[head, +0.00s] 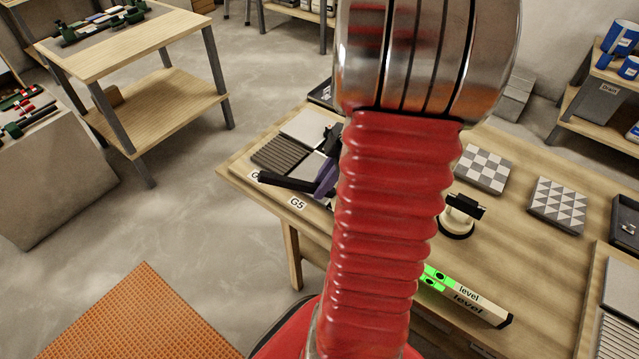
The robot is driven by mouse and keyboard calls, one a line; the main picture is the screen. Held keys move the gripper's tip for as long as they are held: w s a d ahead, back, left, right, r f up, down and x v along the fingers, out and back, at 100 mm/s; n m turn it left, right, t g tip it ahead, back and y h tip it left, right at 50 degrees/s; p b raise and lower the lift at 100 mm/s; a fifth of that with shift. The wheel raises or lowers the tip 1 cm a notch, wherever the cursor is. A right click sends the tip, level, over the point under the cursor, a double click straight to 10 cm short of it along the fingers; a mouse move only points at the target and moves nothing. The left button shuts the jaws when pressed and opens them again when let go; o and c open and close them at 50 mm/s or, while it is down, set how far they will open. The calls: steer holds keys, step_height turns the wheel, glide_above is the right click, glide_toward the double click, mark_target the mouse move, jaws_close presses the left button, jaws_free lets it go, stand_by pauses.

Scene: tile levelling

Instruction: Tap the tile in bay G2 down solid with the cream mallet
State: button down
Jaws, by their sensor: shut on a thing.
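My gripper (325,178) is mostly hidden behind my red arm; only purple and black parts show at the arm's left edge. It is shut on a black handle (286,183) that sticks out to the left over the tile board, seemingly the mallet's. No cream mallet head shows; the arm may cover it. The tile board (246,163) on the workbench holds a light tile (303,125), a dark ribbed tile (277,155) and another pale tile (312,166) partly covered by the handle. Bay G2 cannot be identified.
Right of my arm on the workbench (540,270) are a suction lifter (458,215), a green-lit level (466,296), a checkered tile (484,168) and a triangle-patterned tile (557,204). Another board with a ribbed tile (615,335) lies at the right edge. Bare bench lies between them.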

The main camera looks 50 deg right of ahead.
steer(key=shift+r, duration=2.2)
